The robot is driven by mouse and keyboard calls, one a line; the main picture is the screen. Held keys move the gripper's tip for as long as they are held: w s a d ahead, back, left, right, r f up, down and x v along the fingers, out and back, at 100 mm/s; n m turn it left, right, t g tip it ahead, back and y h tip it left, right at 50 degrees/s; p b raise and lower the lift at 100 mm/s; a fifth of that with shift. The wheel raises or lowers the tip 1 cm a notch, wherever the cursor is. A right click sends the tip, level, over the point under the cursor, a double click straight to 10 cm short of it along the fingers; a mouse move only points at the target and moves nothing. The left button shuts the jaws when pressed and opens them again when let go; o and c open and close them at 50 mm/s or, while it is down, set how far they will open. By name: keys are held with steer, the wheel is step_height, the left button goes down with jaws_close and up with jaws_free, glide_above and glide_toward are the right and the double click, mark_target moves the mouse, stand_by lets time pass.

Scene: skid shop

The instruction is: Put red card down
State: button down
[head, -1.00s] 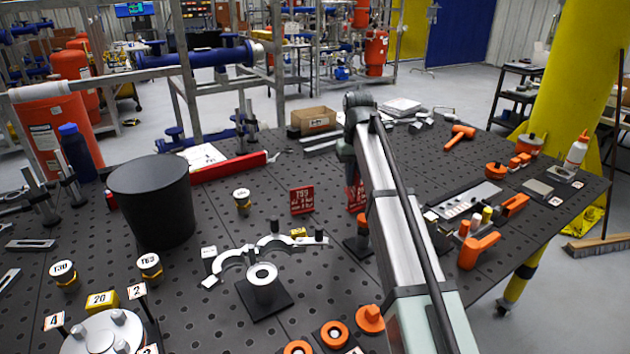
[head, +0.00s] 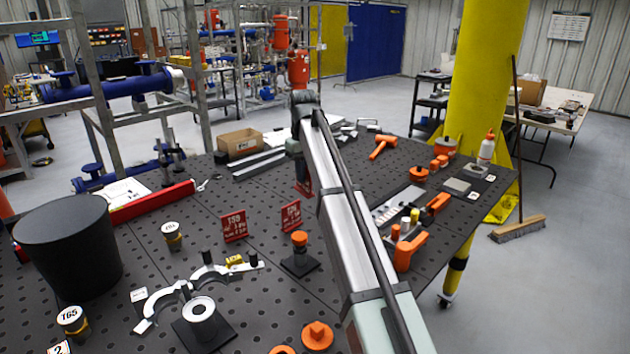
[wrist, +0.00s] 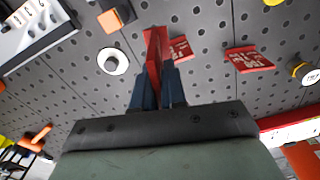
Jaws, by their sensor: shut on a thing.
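My gripper (wrist: 158,88) is shut on a red card (wrist: 154,48), seen nearly edge-on between the fingers in the wrist view. In the head view a red patch of this card (head: 304,187) shows beside my arm, which hides most of the gripper. I cannot tell whether the card's lower edge touches the table. Two other red cards with white print stand upright on the table: a left one (head: 234,226) and a right one (head: 291,215). In the wrist view, one (wrist: 180,48) is just right of the held card and the other (wrist: 248,58) is farther right.
The black perforated table (head: 225,270) has bare room around the cards. A black stand with an orange top (head: 300,240) is close in front of the right card. A tray of small parts (head: 398,206) lies right of my arm. A black bin (head: 68,245) stands at left.

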steer(key=s+a+r+n, duration=0.2)
steer(key=a+n, duration=0.1)
steer(key=a, duration=0.7)
steer(key=s+a+r+n, duration=0.1)
steer(key=a+r+n, duration=0.25)
steer(key=a, duration=0.65)
steer(key=s+a+r+n, duration=0.2)
steer(key=a+n, duration=0.2)
steer(key=a, duration=0.6)
steer(key=s+a+r+n, duration=0.25)
steer(key=s+a, duration=0.35)
steer(key=a, duration=0.3)
steer(key=s+a+r+n, duration=0.2)
steer(key=s+a+n, duration=0.3)
steer(key=a, duration=0.5)
steer(key=s+a+r+n, duration=0.2)
steer(key=s+a+r, duration=0.1)
steer(key=s+a, duration=0.5)
step_height(320, 180, down, 11)
steer(key=w+a, duration=0.1)
steer(key=shift+w, duration=0.15)
steer(key=shift+a, duration=0.1)
steer(key=c, duration=1.1)
jaws_free()
